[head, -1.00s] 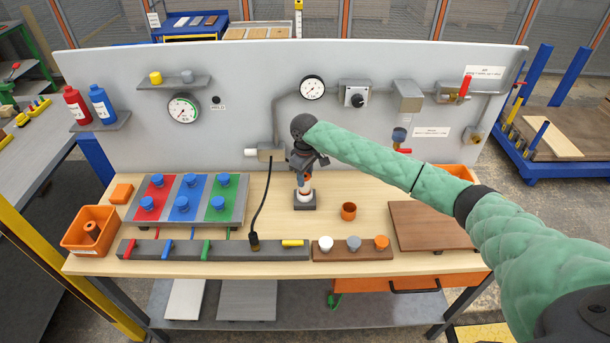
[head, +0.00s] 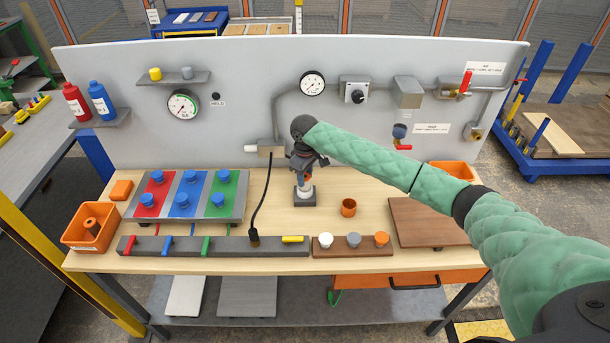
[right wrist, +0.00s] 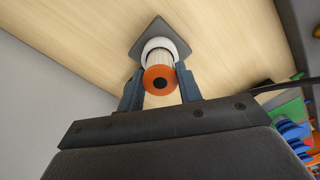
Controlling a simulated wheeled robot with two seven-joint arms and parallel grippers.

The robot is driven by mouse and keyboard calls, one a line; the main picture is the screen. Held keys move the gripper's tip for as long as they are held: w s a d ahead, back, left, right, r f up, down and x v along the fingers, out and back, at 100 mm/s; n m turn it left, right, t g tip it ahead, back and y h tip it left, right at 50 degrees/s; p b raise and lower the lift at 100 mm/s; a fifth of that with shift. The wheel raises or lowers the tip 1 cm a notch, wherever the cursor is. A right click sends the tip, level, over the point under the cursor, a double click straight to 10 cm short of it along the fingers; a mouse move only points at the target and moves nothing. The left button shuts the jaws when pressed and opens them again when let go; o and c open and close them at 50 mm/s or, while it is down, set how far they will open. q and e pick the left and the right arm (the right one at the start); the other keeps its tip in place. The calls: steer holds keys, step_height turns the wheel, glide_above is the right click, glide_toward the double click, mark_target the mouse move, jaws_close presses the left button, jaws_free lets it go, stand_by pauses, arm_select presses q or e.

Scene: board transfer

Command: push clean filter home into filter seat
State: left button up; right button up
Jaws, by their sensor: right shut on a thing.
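The clean filter (right wrist: 160,72) has a pale ribbed body and an orange end cap with a dark hole. My right gripper (right wrist: 160,88) is shut on it, with one finger on each side. The filter seat (right wrist: 150,30) is a white round collar on a dark square base, and the filter's far end is in line with the collar and appears to be inside it. How deep it sits I cannot tell. In the head view my right gripper (head: 304,175) points down just above the seat (head: 304,200), mostly hiding the filter. My left gripper is out of view.
An orange cup (head: 348,208) stands right of the seat. A wooden block with three coloured knobs (head: 352,254) lies in front. A black cable (head: 262,210) hangs left of the seat. A coloured panel with blue knobs (head: 186,208) is further left. A brown board (head: 428,224) lies at right.

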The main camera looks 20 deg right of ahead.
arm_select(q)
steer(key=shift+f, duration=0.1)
arm_select(e)
steer(key=shift+f, duration=0.75)
steer(key=o, duration=1)
steer(key=shift+o, duration=0.2)
steer(key=shift+w+r+b, duration=0.1)
steer(key=shift+r+b, duration=0.4)
steer(key=shift+b, duration=0.25)
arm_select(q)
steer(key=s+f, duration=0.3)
arm_select(e)
steer(key=shift+r+b, duration=0.4)
steer(key=shift+r, duration=0.4)
step_height(320, 180, up, 4)
steer(key=shift+f+b, duration=0.15)
steer(key=shift+b, duration=0.55)
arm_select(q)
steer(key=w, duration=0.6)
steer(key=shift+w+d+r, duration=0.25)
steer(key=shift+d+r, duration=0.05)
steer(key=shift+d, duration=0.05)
arm_select(e)
steer(key=shift+r, duration=0.75)
